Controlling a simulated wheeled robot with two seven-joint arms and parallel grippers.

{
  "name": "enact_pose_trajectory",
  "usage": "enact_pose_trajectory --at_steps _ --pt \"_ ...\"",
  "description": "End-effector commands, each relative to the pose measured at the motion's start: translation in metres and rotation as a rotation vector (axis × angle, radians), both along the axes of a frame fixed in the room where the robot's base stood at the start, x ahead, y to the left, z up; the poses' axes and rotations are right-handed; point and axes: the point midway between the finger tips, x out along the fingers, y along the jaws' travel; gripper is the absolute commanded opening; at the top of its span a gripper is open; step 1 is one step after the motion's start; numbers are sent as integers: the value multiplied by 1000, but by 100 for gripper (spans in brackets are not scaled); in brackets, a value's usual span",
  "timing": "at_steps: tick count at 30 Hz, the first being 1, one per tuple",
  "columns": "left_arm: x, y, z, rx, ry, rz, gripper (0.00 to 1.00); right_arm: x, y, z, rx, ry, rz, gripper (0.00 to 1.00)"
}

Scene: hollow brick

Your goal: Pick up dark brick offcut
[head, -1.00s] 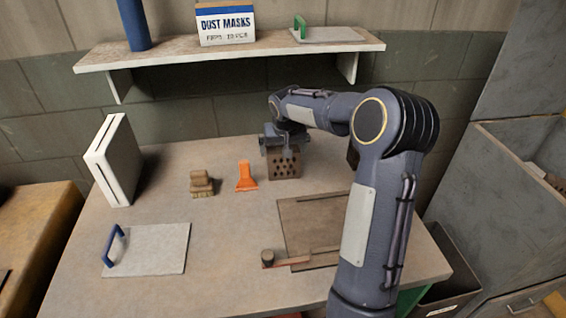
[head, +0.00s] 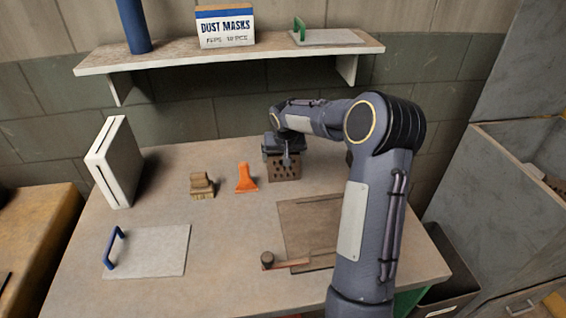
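A brown brick with several holes in its front face (head: 285,172) stands at the back of the bench. My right gripper (head: 284,155) points down at its top, and a finger shows in front of its upper edge. The gripper hides the top of the brick, so I cannot tell whether the fingers are shut on it. No separate dark offcut shows clearly; my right arm covers the bench to the right of the brick. My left gripper is not in view.
A trowel board with a blue handle (head: 150,252), a brown board (head: 305,225) and a white upright case (head: 117,165) are on the bench. A shelf (head: 215,56) hangs above.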

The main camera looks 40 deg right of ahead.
Motion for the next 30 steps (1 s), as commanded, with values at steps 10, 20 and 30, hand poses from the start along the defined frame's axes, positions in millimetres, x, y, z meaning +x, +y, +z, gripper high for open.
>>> enact_pose_trajectory --at_steps 10,20,30 --pt "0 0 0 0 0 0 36 1 -1 19 -3 -3 0 55" --pt "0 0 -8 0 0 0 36 -40 -6 81 -5 -5 -3 55" --pt "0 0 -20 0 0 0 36 -111 -14 118 -2 -1 -2 55"
